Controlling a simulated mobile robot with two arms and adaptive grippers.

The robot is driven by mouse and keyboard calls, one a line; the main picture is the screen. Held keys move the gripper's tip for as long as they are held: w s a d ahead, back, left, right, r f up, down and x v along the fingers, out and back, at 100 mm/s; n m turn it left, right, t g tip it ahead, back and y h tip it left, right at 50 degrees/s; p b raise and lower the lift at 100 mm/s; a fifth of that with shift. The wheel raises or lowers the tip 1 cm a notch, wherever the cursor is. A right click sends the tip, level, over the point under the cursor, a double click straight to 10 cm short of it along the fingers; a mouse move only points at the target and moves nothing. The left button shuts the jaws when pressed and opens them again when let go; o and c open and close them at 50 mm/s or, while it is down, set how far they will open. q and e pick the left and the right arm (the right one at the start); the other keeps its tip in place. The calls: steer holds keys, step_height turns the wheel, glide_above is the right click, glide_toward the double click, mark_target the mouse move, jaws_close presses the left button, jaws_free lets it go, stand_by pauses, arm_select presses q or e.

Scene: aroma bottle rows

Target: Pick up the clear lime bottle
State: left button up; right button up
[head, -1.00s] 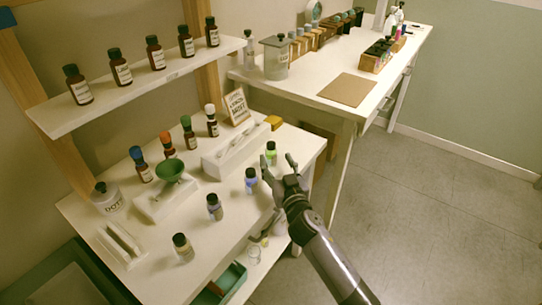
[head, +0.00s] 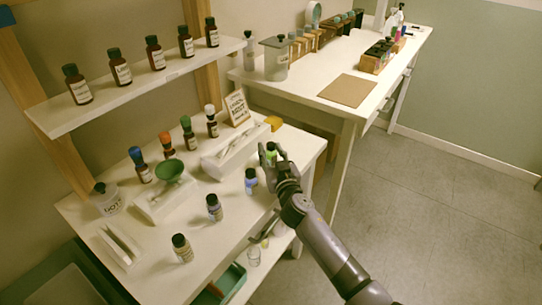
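The clear lime bottle (head: 271,152) with its dark cap is at the right end of the front row of clear bottles on the white table (head: 222,238). My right gripper (head: 270,156) is at this bottle, with one finger on each side of it. The fingers and hand hide most of the bottle's lower part. Whether both fingers touch the bottle is too small to tell. My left gripper is not in view.
A blue-violet bottle (head: 251,181) stands close to my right gripper. A white holder (head: 222,158) and a small sign (head: 237,108) are behind the lime bottle.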

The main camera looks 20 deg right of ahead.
jaws_close()
steer(key=shift+r, duration=0.15)
step_height(320, 180, up, 6)
steer(key=shift+f+p, duration=0.1)
steer(key=shift+p, duration=1.15)
step_height(320, 180, up, 20)
steer(key=p, duration=0.7)
